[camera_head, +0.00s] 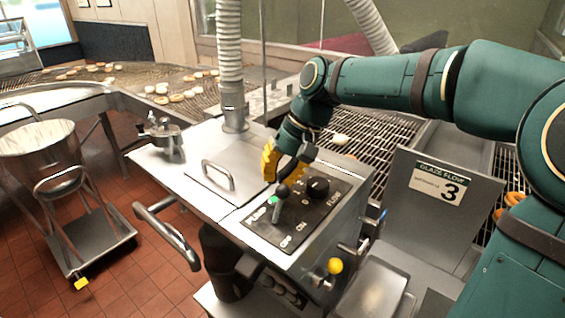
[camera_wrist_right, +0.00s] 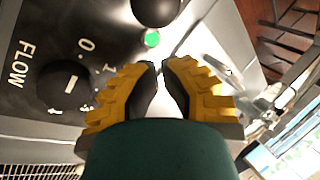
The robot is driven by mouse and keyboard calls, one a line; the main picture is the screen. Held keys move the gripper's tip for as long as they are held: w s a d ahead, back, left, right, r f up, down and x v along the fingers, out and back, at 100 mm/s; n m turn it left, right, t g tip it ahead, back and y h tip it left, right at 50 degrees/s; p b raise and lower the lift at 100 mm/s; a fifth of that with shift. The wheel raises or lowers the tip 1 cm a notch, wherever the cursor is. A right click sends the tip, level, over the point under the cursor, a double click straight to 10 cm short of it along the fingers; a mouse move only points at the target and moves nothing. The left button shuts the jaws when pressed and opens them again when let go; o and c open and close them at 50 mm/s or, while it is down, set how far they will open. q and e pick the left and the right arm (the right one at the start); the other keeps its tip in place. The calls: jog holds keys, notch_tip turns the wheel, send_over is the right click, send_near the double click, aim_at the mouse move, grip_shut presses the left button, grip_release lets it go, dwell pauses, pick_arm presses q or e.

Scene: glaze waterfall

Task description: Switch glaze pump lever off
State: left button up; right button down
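The glaze pump lever, a metal stem with a black ball knob (camera_head: 283,190), stands on the black control panel (camera_head: 305,222). The panel has OFF and ON labels. In the right wrist view the ball (camera_wrist_right: 155,8) is at the top edge, partly cut off. My right gripper (camera_head: 284,176), with yellow fingers, is just behind the ball. In the right wrist view its fingertips (camera_wrist_right: 163,64) are almost together, with nothing between them and the ball beyond them. Whether they touch the lever cannot be told. My left gripper is out of view.
A black FLOW knob (camera_head: 318,187) sits beside the lever, and a green light (camera_wrist_right: 152,38) shows near its ball. A raised handle (camera_head: 217,174) is left of the panel. A yellow ball knob (camera_head: 335,266) is below. The number 3 sign plate (camera_head: 440,188) stands right.

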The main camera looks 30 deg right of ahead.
aim_at(279, 205)
jog(key=shift+s+a+r, duration=0.1)
jog(key=shift+s+r, duration=0.15)
jog(key=shift+s, duration=0.4)
jog(key=shift+s+a+r, duration=0.1)
jog(key=shift+s+r, duration=0.1)
jog(key=shift+s, duration=0.4)
jog(key=shift+a+r+h, duration=0.1)
jog(key=shift+h, duration=0.2)
jog(key=shift+s+a+r+h, duration=0.1)
jog(key=shift+h, duration=0.3)
jog(key=shift+s+a+r+t+h, duration=0.1)
jog(key=shift+a+r+t+h, duration=0.1)
jog(key=shift+t+h, duration=0.45)
